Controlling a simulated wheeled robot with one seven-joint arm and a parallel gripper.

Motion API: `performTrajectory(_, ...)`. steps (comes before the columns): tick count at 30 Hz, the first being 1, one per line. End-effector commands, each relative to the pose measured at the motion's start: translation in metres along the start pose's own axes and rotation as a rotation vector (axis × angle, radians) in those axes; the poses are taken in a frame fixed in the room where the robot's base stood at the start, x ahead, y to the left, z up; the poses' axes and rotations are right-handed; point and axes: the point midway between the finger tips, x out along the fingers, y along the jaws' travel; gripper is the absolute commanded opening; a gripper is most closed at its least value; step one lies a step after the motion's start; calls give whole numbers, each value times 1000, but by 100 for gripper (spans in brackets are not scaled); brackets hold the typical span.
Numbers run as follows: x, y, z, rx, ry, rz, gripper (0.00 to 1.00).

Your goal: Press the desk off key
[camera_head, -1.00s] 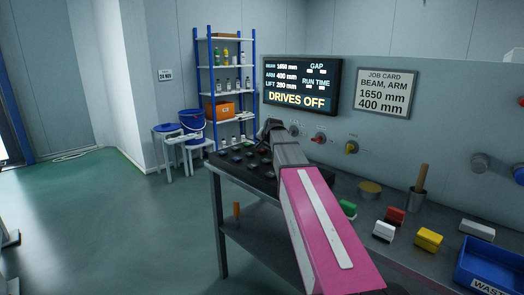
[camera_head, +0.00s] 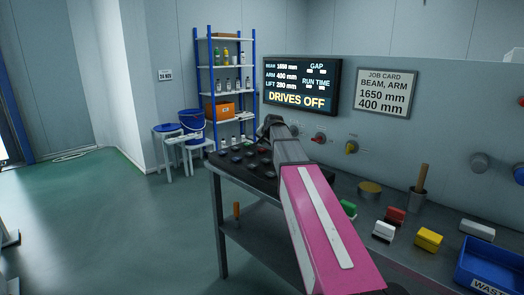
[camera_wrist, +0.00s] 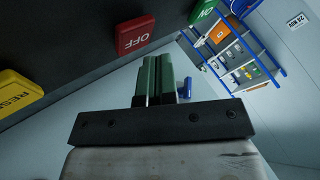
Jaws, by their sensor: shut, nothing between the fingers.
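The red OFF key (camera_wrist: 135,36) shows at the top of the wrist view, on a dark panel. My gripper (camera_wrist: 156,62) is shut and empty; its green fingers show just below the OFF key in the picture. I see no clear contact with the key. In the head view the dark key desk (camera_head: 232,165) carries several small keys at the left end of the bench, partly hidden by my arm. My gripper end (camera_head: 270,124) is over the desk's far side there.
A yellow key (camera_wrist: 18,92) and a green key (camera_wrist: 205,12) flank the OFF key. The screen (camera_head: 302,85) reads DRIVES OFF. Knobs (camera_head: 319,137) line the panel behind. Coloured blocks (camera_head: 429,239) and a blue waste bin (camera_head: 490,262) stand on the bench at right.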

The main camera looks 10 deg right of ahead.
Motion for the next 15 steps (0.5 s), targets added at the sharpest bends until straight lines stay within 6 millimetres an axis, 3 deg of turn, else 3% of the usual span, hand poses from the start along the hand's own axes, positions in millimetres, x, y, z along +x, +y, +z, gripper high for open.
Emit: performTrajectory(15,-26,-19,-19,0,1,-1,0)
